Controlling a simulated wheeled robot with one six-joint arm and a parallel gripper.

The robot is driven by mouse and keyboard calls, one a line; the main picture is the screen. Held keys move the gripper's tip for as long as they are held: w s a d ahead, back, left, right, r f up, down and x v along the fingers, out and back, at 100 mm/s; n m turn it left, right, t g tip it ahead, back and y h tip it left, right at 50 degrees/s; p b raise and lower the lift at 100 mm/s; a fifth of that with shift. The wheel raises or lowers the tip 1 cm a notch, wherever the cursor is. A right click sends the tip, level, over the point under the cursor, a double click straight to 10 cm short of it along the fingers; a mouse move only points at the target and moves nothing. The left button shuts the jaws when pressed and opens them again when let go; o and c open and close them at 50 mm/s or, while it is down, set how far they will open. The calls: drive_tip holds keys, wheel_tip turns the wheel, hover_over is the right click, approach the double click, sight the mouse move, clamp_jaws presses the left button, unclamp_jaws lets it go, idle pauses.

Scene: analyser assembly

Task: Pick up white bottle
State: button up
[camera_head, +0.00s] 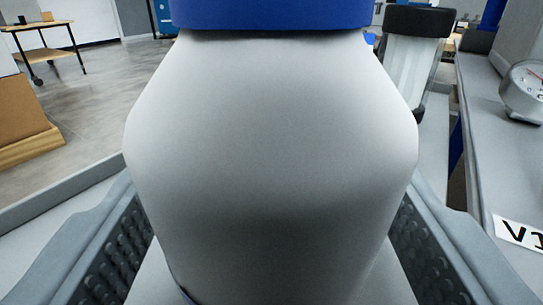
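The white bottle (272,150) fills the middle of the view, very close to the camera. It stands upright, and its blue cap (270,14) is cut off by the top edge. My gripper (270,215) has one finger on each side of the bottle, with dark, bumpy inner pads. The fingers are spread wide. A strip of pale surface shows between each pad and the lower part of the bottle, so the gripper looks open around it. The bottle hides parts of both pads.
A clear container with a black cap (407,70) stands behind to the right. A round gauge (524,92) and a label (518,235) are on a grey ledge at the right. A brown box (22,115) and a wheeled table (42,45) are at the left, with open floor between.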

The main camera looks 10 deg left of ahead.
drive_tip(key=c, duration=1.3)
drive_tip(key=shift+r, duration=0.1)
